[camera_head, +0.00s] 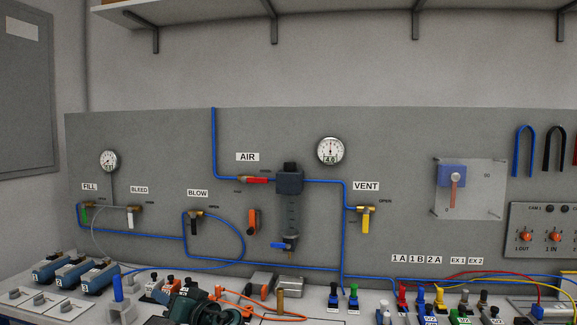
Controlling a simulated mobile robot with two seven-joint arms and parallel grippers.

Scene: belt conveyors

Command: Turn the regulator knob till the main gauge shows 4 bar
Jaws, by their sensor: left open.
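The main gauge (331,151) is a round white dial on the grey panel. Its needle points about straight up, and its small readout looks like 4.0. The regulator (290,182) is a dark block in the blue air line, left of and below the gauge. Its knob (290,167) is the dark cap on top, with nothing touching it. My left gripper (205,303) is low at the bottom edge, dark and partly cut off. It is open, well below and left of the knob. My right gripper is not in view.
A smaller gauge (109,160) hangs at the left. A red-handled AIR valve (256,180) sits left of the regulator, and a yellow-handled VENT valve (366,217) to its right. Fittings and hoses crowd the bench below. The panel front around the knob is clear.

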